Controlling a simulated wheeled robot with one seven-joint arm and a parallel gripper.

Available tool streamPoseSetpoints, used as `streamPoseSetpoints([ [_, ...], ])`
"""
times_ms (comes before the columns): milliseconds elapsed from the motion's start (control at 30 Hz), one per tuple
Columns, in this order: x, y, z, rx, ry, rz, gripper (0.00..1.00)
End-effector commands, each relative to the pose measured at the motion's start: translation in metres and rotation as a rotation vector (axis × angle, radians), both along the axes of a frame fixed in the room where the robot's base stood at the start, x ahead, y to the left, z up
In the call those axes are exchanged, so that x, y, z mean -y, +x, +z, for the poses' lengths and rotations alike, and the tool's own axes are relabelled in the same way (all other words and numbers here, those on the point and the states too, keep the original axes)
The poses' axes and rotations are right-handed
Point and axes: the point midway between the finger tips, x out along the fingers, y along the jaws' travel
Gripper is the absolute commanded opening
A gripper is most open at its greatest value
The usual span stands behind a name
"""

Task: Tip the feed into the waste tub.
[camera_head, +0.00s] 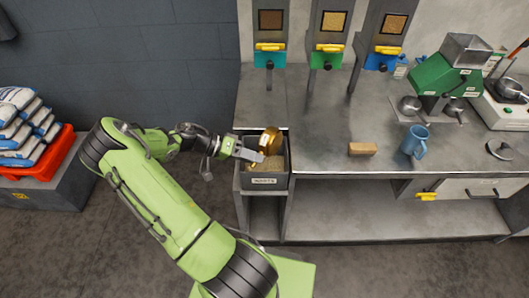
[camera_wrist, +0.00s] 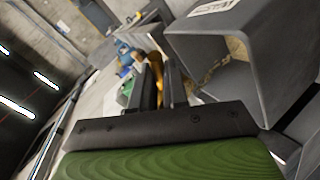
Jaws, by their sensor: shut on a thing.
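My gripper (camera_head: 255,157) is shut on a brass-coloured scoop (camera_head: 271,140). It holds the scoop above the dark grey waste tub (camera_head: 248,183), near its back rim. The scoop's cup looks tilted, and I cannot tell whether feed is still inside it. Tan grainy feed (camera_head: 269,164) shows in the tub, partly hidden by the gripper. In the wrist view the gripper fingers (camera_wrist: 160,85) close on the brass scoop (camera_wrist: 156,66), largely hidden between them. The tub (camera_wrist: 200,50) lies to their right with tan feed inside.
Several feed dispensers (camera_head: 328,50) with yellow handles stand along the wall. The metal counter holds a wooden block (camera_head: 362,149), a blue mug (camera_head: 415,141), a green mill (camera_head: 445,76) and a scale (camera_head: 507,92). Sacks (camera_head: 20,122) lie in a red tray at left.

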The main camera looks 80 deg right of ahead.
Motion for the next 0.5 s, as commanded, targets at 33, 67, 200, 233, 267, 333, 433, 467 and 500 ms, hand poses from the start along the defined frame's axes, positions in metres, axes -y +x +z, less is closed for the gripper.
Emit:
streamPoseSetpoints([
  [33,0.0001,0.0003,0.0005,-0.008,0.001,0.000,0.00],
  [67,0.0002,0.0003,0.0005,-0.011,0.002,0.000,0.00],
  [200,0.0006,0.0010,0.0003,-0.030,0.009,0.001,0.00],
  [233,0.0007,0.0013,0.0003,-0.033,0.009,0.001,0.00],
  [267,0.0007,0.0016,0.0003,-0.036,0.011,0.001,0.00],
  [333,0.0006,0.0021,0.0002,-0.045,0.015,0.000,0.00],
  [433,0.0006,0.0025,0.0000,-0.059,0.021,0.000,0.00],
  [467,0.0007,0.0028,0.0000,-0.062,0.022,0.001,0.00],
  [500,0.0008,0.0031,-0.0001,-0.067,0.024,0.001,0.00],
])
